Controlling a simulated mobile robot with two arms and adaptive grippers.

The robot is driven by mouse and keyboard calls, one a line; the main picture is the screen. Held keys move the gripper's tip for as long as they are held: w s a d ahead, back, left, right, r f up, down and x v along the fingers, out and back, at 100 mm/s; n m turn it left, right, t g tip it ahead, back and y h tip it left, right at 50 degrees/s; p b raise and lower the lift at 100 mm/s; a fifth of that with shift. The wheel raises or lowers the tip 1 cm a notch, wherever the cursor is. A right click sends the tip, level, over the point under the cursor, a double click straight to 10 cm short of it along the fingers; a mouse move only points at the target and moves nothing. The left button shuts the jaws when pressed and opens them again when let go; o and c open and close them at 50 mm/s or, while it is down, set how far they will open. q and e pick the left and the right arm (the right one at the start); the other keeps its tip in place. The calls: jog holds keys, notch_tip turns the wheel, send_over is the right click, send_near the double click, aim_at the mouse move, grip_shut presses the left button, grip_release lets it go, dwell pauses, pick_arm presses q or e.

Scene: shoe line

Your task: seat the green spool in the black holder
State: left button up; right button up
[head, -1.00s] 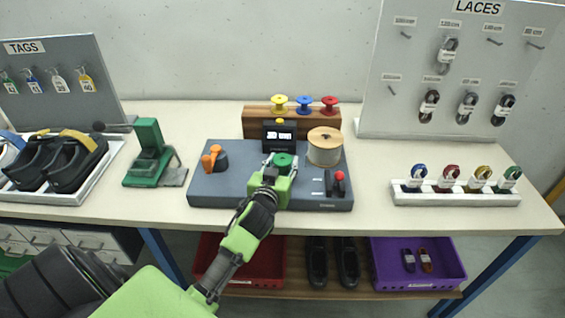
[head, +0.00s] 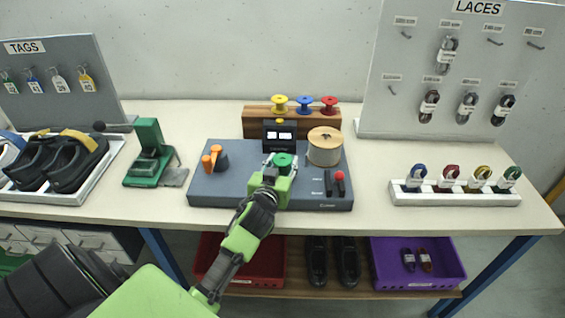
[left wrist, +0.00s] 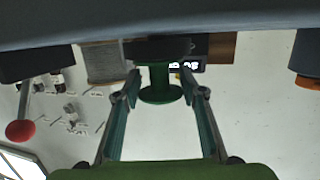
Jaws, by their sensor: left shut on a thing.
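The green spool (head: 283,160) stands on the grey board in the head view, in front of the black unit with a small display (head: 279,134). In the left wrist view the spool (left wrist: 160,82) is between the fingers of my left gripper (left wrist: 167,84), its flange facing the camera. My left gripper (head: 280,168) is shut on the spool. In the wrist view, the spool's far end meets a dark part, the black holder (left wrist: 157,48). The holder is mostly hidden by the spool and gripper, and I cannot tell if the spool is fully down. My right gripper is not in view.
The grey board (head: 235,187) also carries an orange-topped part (head: 211,158), a large cream reel (head: 324,147) and a red-knobbed lever (head: 340,180). A wooden rack (head: 256,122) with yellow, blue and red spools stands behind.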

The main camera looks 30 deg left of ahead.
pick_arm(q)
jog(key=shift+f+b, duration=0.4)
jog(key=shift+f, duration=0.25)
dwell(0.4)
jog(key=o, duration=0.8)
jog(key=shift+s+r, duration=0.1)
jog(key=shift+p+v, duration=1.2)
jog(key=shift+v, duration=1.4)
jog(key=p+v, duration=0.1)
jog(key=v, duration=0.4)
jog(key=shift+s+d+p, duration=0.1)
jog(key=shift+s+p, duration=0.15)
jog(key=shift+p, duration=0.05)
